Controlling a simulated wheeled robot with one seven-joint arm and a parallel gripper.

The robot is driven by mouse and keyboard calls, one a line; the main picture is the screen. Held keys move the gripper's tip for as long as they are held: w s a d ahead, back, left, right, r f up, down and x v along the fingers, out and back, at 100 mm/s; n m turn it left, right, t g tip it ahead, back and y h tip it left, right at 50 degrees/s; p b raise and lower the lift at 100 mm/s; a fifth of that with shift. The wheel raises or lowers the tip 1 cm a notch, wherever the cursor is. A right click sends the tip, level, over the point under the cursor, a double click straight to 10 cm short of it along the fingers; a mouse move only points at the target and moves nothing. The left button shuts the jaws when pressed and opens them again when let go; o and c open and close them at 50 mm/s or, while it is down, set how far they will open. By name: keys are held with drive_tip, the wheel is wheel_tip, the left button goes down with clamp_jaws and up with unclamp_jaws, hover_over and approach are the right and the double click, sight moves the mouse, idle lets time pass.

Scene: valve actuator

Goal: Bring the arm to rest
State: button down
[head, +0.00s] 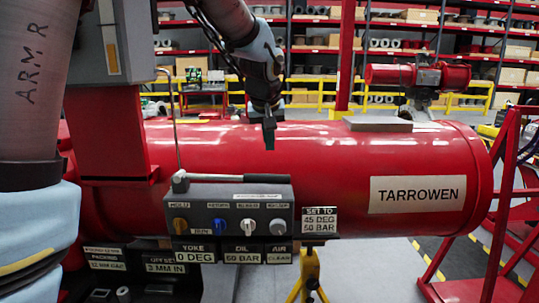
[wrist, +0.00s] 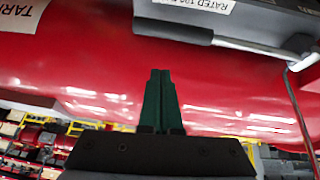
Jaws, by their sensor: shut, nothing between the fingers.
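My gripper (head: 269,136) hangs from my arm, fingers down, in front of the upper part of the red cylinder (head: 345,150) in the head view. It is above the grey control box (head: 240,206) and apart from it. In the wrist view the two dark green fingers (wrist: 159,80) are together with nothing between them, and the red cylinder fills the background. The arm is bent and raised, reaching down from the top of the head view. Part of my arm, marked "ARM R", also stands at the left edge.
Labels below read "YOKE 0 DEG", "OIL 60 BAR" and "AIR CLEAR". A sign (head: 319,220) reads "SET TO 45 DEG 60 BAR". A red frame (head: 499,210) stands right. Shelves and a yellow rail lie behind.

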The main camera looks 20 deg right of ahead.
drive_tip(key=d+b+v, duration=0.1)
drive_tip(key=b+v, duration=0.1)
drive_tip(key=v, duration=0.5)
drive_tip(key=w+a+f+n+g+y, duration=0.1)
drive_tip(key=a+f, duration=0.6)
drive_tip(key=a, duration=0.4)
drive_tip(key=w+a+f+n+g+y, duration=0.1)
drive_tip(key=a+f, duration=0.6)
drive_tip(key=a, duration=0.3)
drive_tip(key=s+a+f, duration=0.4)
drive_tip(key=a, duration=0.3)
drive_tip(key=s+a+f+n+g+y, duration=0.1)
drive_tip(key=s+a+f, duration=0.3)
drive_tip(key=a, duration=0.3)
drive_tip(key=shift+s+a+f+n, duration=0.3)
drive_tip(key=shift+s+f, duration=0.1)
drive_tip(key=shift+s, duration=0.15)
drive_tip(key=c, duration=1.6)
unclamp_jaws()
